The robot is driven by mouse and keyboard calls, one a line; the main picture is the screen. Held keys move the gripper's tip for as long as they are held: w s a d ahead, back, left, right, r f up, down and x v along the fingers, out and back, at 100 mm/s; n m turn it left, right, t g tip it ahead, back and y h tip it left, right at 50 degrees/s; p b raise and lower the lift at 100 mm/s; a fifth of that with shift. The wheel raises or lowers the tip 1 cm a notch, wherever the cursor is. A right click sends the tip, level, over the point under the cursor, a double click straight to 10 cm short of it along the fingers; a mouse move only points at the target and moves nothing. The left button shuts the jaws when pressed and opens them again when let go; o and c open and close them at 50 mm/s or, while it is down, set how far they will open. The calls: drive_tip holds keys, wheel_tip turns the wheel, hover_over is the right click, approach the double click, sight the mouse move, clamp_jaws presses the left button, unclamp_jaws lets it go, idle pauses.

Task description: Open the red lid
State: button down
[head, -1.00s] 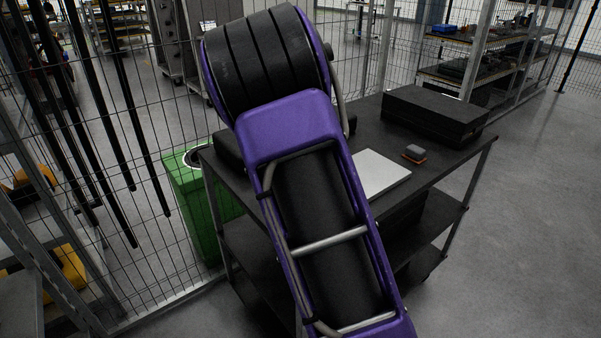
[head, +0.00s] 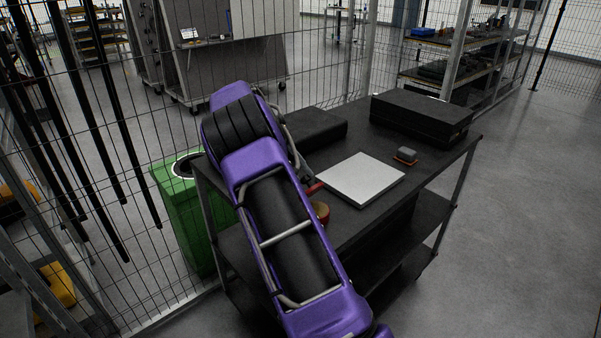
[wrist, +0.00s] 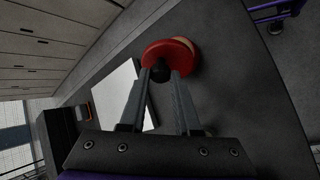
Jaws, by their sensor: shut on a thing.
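The red lid (head: 315,187) shows beside the end of my arm in the head view. The wrist view shows the red lid (wrist: 165,54) at my fingertips, with a dark knob (wrist: 160,73) on it. My gripper (wrist: 165,74) is shut on this knob. A round tan and red container (head: 321,212) stands on the black cart top, just below the lid in the head view. The lid looks raised and apart from it there. In the wrist view only a tan edge (wrist: 187,45) shows behind the lid; the rest is hidden.
The black cart (head: 425,165) also carries a light flat panel (head: 361,179), a small grey and orange item (head: 405,155), a long black case (head: 422,117) and another black case (head: 316,127). A green bin (head: 185,215) and a wire fence stand at left.

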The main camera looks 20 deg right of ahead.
drive_tip(key=shift+w+f, duration=0.1)
drive_tip(key=shift+w, duration=0.1)
idle(0.4)
drive_tip(key=c, duration=0.6)
unclamp_jaws()
wheel_tip(320, 180, up, 10)
drive_tip(key=shift+r, duration=0.1)
